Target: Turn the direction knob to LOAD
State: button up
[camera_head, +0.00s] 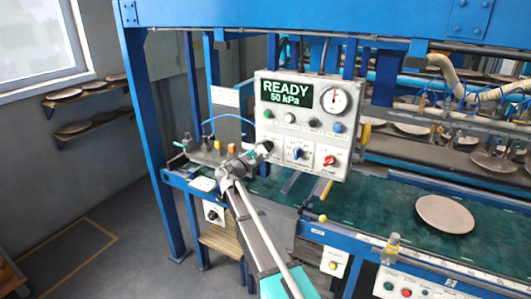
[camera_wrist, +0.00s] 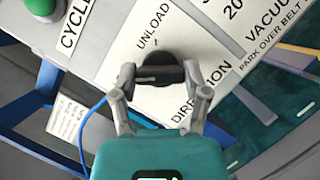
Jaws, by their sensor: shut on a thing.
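The direction knob (camera_wrist: 158,58) is black and sits on a white plate of the control panel in the wrist view. UNLOAD is printed at its upper left and DIRECTION at its lower right. No LOAD marking can be read. My gripper (camera_wrist: 160,75) is shut on the knob's grip bar, with one finger at each end. The bar lies level across the picture, while the printed words slant steeply. In the head view my gripper (camera_head: 259,153) is at the lower left of the panel (camera_head: 286,127) and partly covers the knob.
A blue knob (camera_head: 298,153) and a red knob (camera_head: 329,160) stand to the right on the panel. Its display (camera_head: 286,93) reads READY, 50 kPa, beside a gauge (camera_head: 333,102). A plate (camera_head: 445,214) lies on the green belt (camera_head: 385,213). A blue post (camera_head: 155,140) stands left.

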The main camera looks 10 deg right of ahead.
jog(key=shift+f+n+t, duration=0.1)
jog(key=shift+n+t, duration=0.3)
jog(key=shift+n, duration=0.4)
jog(key=o, duration=1.2)
jog(key=shift+c, duration=0.2)
jog(key=shift+m, duration=0.3)
